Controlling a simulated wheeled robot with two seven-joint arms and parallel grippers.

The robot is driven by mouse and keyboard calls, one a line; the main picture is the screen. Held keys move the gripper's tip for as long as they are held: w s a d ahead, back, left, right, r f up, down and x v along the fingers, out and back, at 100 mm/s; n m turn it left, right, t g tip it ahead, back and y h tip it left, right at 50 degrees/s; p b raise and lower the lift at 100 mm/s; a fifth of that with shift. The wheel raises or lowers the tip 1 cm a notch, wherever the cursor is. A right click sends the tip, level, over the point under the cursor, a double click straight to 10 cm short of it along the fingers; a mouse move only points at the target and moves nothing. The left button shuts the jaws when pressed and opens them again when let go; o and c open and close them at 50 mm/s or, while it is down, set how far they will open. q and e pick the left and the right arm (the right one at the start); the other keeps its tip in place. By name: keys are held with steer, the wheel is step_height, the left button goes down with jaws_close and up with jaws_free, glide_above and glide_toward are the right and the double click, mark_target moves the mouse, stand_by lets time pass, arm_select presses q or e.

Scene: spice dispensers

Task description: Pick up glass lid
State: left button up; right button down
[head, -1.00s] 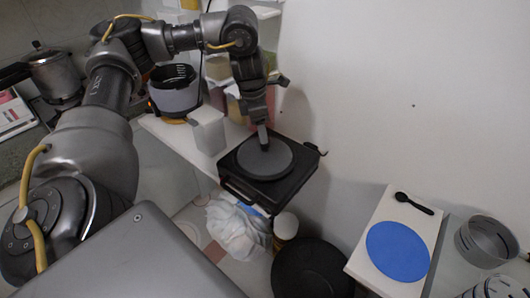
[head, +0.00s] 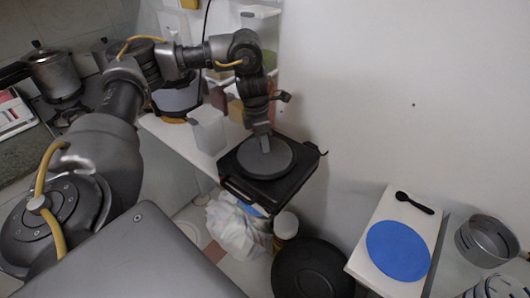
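A round grey disc (head: 275,164), which looks like the glass lid, lies flat on a black square hot plate (head: 292,188) on the white counter. My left gripper (head: 265,147) reaches down from above, its tip over the back half of the disc, close to or touching it. The tip is small and partly merges with the lid's colour, so I cannot see whether the fingers are apart or closed on a knob. The lid still lies on the plate. My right gripper does not show.
A white container (head: 207,130) and a dark appliance (head: 175,92) stand left of the hot plate. A white board with a blue disc (head: 398,250) and black spoon (head: 414,203) is at the right. A bare wall lies behind. A black bin (head: 312,268) stands below.

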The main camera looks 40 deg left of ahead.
arm_select(q)
jaws_close()
steer(key=shift+r, duration=0.45)
step_height(320, 180, up, 2)
steer(key=shift+w+r, duration=0.1)
steer(key=shift+r, duration=0.15)
steer(key=s+a+r+p, duration=0.3)
steer(key=s+r, duration=0.6)
steer(key=s, duration=0.4)
steer(key=shift+s+a+r, duration=0.25)
steer(key=shift+s+r, duration=0.05)
steer(key=shift+s, duration=0.1)
